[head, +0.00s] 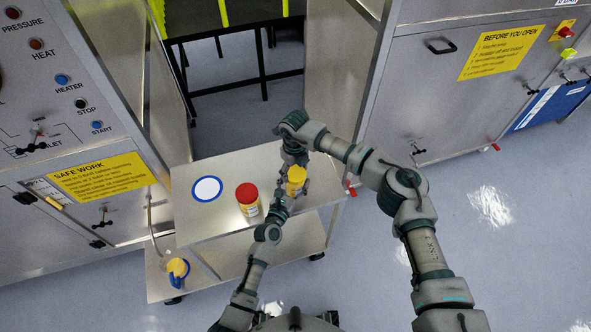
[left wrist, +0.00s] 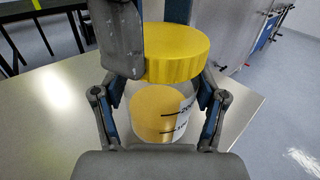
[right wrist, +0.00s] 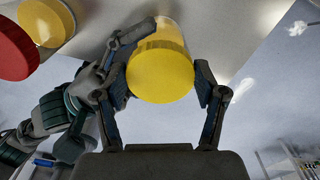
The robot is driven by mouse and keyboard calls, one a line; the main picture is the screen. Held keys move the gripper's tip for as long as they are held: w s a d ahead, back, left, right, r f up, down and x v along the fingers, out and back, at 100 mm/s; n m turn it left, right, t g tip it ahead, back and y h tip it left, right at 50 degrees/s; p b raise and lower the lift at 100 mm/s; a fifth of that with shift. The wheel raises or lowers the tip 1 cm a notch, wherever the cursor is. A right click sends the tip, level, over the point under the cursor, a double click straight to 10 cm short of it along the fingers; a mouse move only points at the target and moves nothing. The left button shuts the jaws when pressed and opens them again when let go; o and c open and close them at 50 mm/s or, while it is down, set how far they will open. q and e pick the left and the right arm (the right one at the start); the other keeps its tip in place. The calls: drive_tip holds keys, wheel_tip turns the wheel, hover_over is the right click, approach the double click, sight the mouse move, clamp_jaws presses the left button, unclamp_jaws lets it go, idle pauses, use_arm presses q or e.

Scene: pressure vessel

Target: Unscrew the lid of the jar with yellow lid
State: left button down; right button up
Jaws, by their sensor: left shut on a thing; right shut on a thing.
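The jar with the yellow lid (head: 296,181) is at the right part of the steel table. Its clear body (left wrist: 158,112), with yellow contents and a marked label, is between the fingers of my left gripper (left wrist: 160,115), which is shut on it. The ribbed yellow lid (left wrist: 176,52) sits on top of the body. My right gripper (right wrist: 163,82) comes from above and is shut on the yellow lid (right wrist: 160,76), one finger on each side. In the head view the two grippers partly hide the jar. I cannot tell whether its base touches the table.
A red-lidded jar (head: 248,200) stands left of my grippers, and a white disc with a blue rim (head: 207,189) lies further left on the steel table (head: 220,222). A yellow and blue item (head: 178,270) is on the lower shelf. Steel cabinets stand on both sides.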

use_arm(q)
drive_tip(key=shift+a, duration=0.25)
use_arm(e)
drive_tip(key=n, duration=0.5)
drive_tip(key=shift+d+f, duration=0.15)
drive_tip(key=shift+d, duration=0.05)
drive_tip(key=n, duration=0.8)
use_arm(q)
drive_tip(key=shift+d, duration=0.1)
use_arm(e)
drive_tip(key=n, duration=0.5)
drive_tip(key=shift+n, duration=0.3)
drive_tip(key=shift+s+a+r, duration=0.1)
drive_tip(key=shift+s+r, duration=0.1)
drive_tip(key=shift+r, duration=0.05)
drive_tip(key=shift+r, duration=0.1)
drive_tip(key=shift+a+r, duration=0.15)
drive_tip(key=shift+r, duration=0.8)
use_arm(q)
drive_tip(key=shift+d, duration=0.1)
